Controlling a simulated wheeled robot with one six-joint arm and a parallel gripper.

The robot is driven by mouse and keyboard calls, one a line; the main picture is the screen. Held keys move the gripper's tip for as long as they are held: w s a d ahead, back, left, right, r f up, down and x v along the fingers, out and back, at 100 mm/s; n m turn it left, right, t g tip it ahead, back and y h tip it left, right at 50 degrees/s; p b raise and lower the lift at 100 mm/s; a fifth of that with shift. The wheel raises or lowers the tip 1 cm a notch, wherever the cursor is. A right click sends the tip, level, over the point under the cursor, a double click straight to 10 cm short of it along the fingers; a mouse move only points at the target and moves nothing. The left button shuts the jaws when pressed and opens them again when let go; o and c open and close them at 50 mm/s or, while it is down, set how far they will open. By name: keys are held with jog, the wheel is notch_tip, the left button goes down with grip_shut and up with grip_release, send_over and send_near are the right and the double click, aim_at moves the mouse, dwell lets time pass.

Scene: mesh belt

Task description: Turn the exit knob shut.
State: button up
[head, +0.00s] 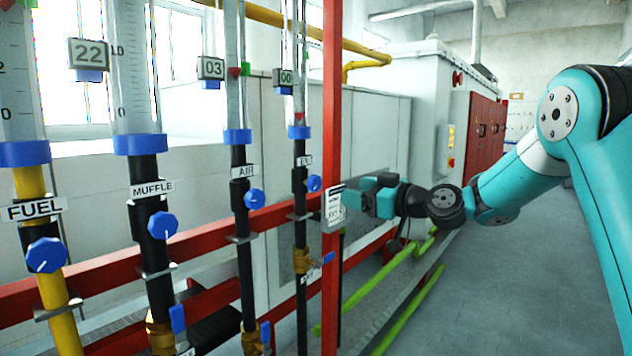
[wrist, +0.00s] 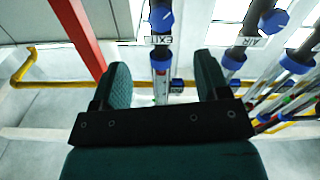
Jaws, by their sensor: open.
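The exit knob (head: 314,183) is a small blue knob on the dark pipe of the rightmost tube, just left of a red post. In the wrist view, which is upside down, the exit knob (wrist: 162,20) is at the top, above the inverted EXIT label (wrist: 160,40). My gripper (head: 350,203) is right of the post and the knob, apart from it. In the wrist view my gripper (wrist: 163,72) is open and empty, with the exit tube showing between its fingers. The knob's pointer is too small to read.
The red post (head: 331,100) carries a white card (head: 334,208) close to my gripper. The air knob (head: 255,199), muffle knob (head: 162,225) and fuel knob (head: 46,255) stand leftward. A blue lever (head: 328,258) sits below the exit knob. Grey floor (head: 480,280) is clear on the right.

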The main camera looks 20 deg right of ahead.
aim_at(317, 184)
jog(key=p+x, duration=0.3)
jog(key=x, duration=0.9)
jog(key=shift+w+a+p, duration=0.15)
jog(key=shift+p, duration=0.25)
jog(key=shift+c, duration=0.3)
jog(key=c, duration=0.9)
